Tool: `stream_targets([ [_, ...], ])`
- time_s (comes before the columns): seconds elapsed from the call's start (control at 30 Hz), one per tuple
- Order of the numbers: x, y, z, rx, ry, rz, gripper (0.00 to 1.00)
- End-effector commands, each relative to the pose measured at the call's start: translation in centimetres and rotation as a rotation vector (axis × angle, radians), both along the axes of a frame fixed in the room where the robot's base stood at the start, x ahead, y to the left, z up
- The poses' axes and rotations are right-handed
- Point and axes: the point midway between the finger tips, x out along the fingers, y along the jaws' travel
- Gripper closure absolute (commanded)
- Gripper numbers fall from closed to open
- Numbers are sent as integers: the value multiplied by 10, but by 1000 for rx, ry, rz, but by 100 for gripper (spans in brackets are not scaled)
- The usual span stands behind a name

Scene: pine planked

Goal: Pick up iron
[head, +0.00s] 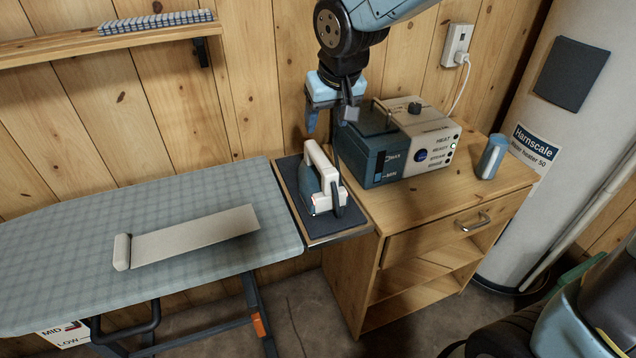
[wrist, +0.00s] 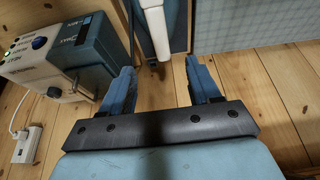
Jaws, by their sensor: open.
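The iron (head: 328,197) has a white handle and a blue-grey body. It sits on a dark rest pad (head: 297,217) at the right end of the ironing board. My gripper (head: 331,122) is open and empty, pointing down above and slightly behind the iron, apart from it. In the wrist view, the white handle of the iron (wrist: 154,28) shows at the top, beyond and roughly between the two blue fingers of my gripper (wrist: 162,72). The rest of the iron is partly cut off there.
A blue and white steam station (head: 388,150) stands on the wooden cabinet (head: 440,210), close right of the iron. A dark cord rises beside the iron. A sleeve board (head: 190,237) lies on the ironing board (head: 80,210). A blue-and-grey container (head: 491,157) stands at the cabinet's right.

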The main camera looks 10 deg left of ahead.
Motion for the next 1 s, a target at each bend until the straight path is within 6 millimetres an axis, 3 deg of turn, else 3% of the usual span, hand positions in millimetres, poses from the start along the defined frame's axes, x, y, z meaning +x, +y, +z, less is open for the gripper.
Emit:
stream_targets([
  [0.5, 23, 17, -67, -1, 4, 5, 38],
  [0.83, 30, 20, -86, -1, 3, 4, 38],
  [1.0, 38, 24, -105, -1, 4, 6, 38],
])
